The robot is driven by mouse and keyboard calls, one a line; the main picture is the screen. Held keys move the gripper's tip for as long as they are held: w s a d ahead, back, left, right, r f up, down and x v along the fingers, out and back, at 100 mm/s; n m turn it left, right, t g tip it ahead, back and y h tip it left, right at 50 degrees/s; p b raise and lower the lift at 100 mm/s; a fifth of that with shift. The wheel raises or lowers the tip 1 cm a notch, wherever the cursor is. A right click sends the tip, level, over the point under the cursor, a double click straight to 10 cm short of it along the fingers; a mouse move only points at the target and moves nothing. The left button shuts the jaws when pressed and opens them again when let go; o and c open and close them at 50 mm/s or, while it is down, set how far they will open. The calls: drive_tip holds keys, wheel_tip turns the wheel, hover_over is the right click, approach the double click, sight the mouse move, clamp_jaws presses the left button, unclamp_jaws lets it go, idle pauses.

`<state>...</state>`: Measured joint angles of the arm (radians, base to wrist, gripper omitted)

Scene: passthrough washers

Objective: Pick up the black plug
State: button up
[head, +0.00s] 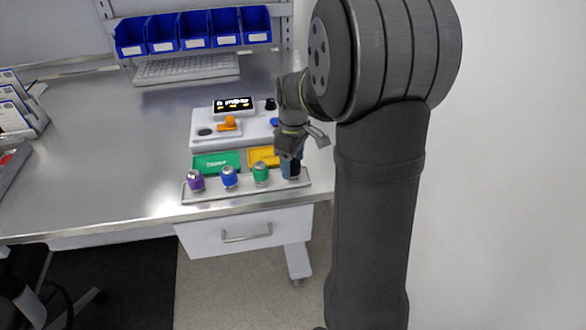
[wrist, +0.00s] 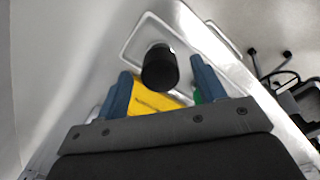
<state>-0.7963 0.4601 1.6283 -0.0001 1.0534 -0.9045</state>
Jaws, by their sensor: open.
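The black plug (head: 294,172) stands at the right end of a metal tray (head: 240,189) near the table's front edge. In the wrist view the black plug (wrist: 160,68) shows as a dark round cap between the two blue fingers. My gripper (wrist: 160,70) is open, with a visible gap to each finger. In the head view my gripper (head: 291,164) is right at the plug and partly hides it. The plug's lower part is hidden, and I cannot tell how far down the fingers reach along it.
A purple plug (head: 196,181), a blue plug (head: 229,177) and a green plug (head: 261,173) stand in the same tray to the left. Behind are a green mat (head: 217,162), a yellow mat (head: 263,156) and a white device (head: 204,141).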

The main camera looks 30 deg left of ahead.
drive_tip(key=shift+f, duration=0.75)
drive_tip(key=c, duration=1.1)
drive_tip(key=shift+r, duration=0.1)
